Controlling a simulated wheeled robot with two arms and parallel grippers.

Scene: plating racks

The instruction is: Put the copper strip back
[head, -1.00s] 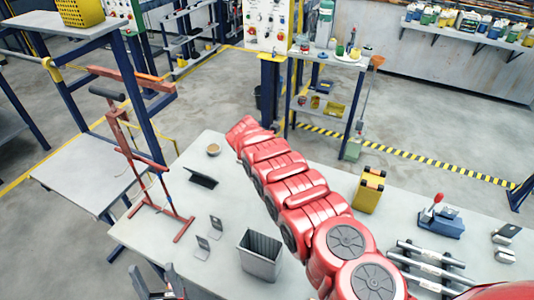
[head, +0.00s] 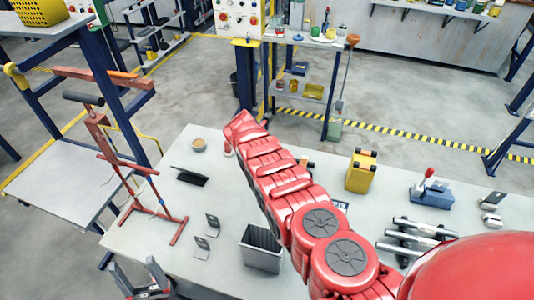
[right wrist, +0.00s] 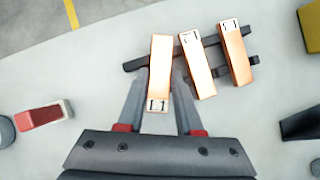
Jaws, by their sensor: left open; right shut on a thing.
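My right gripper (right wrist: 160,110) shows in the right wrist view, shut on a copper strip (right wrist: 159,72) that has a marked near end. The strip overlaps the left part of a dark two-bar rack (right wrist: 211,72); I cannot tell whether it touches it. Two more copper strips, a middle one (right wrist: 198,66) and a right one (right wrist: 236,52), lie side by side across the bars. In the head view my red right arm hides the rack and my right gripper. My left gripper (head: 140,278) is open and empty at the bottom left of the head view.
A grey bin (head: 261,250), small grey stands (head: 202,247), a red stand (head: 152,213), a yellow block (head: 361,172), a blue device (head: 432,193) and silver bars (head: 408,242) stand on the table (head: 178,258). A red block (right wrist: 44,115) is left of my right gripper.

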